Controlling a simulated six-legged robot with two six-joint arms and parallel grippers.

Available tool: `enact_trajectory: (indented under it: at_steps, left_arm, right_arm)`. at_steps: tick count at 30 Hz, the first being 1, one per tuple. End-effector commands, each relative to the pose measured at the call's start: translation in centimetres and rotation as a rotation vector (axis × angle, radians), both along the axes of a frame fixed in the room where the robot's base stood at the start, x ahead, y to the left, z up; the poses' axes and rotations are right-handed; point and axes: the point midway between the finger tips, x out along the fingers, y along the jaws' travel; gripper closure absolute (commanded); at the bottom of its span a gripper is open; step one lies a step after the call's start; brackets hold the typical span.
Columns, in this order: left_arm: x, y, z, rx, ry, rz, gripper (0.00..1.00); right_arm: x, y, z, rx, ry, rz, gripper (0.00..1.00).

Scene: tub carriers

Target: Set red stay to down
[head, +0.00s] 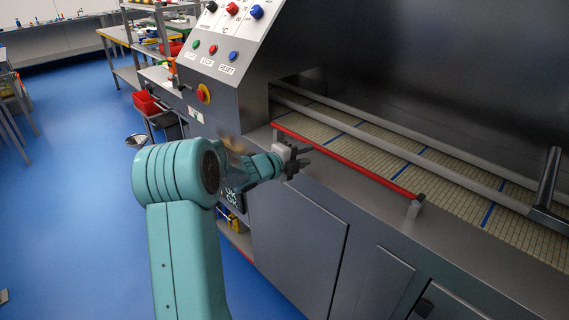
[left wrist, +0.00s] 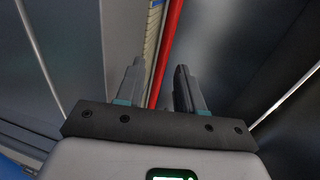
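The red stay (head: 350,165) is a long thin red bar along the front edge of a grey machine. It appears to lie low along the edge, and its right end meets a small grey post. My left gripper (head: 301,160) is just in front of the bar's left part, fingers pointing right. In the left wrist view the gripper (left wrist: 158,88) is open and the red bar (left wrist: 168,45) runs between its fingertips. Whether the fingers touch the bar cannot be told. My right gripper is not in view.
The machine has a tiled belt (head: 385,145) with blue stripes under a raised dark hood and grey rails. A control panel (head: 222,40) with coloured knobs stands left of the bar. A red bin (head: 146,102) is farther left. Blue floor is free at left.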

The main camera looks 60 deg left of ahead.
Motion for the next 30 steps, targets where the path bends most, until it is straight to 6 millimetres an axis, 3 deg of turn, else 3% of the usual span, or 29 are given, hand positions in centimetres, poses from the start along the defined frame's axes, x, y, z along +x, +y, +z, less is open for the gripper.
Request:
enact_trajectory:
  at_steps: [1,6,12,30]
  left_arm:
    - [-1.5,-0.3,0.2,0.001,0.001,0.004,0.63]
    - [-5.4,-1.1,1.0,0.000,0.002,0.004,0.63]
    - [-8.1,-1.8,1.5,-0.001,0.003,0.001,0.63]
    - [-8.7,-2.0,1.7,-0.002,0.002,-0.002,0.63]
  right_arm:
    - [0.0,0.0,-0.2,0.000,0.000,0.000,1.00]
    - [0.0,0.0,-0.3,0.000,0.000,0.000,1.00]
    - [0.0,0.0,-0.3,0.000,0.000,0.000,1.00]
    - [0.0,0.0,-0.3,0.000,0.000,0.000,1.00]
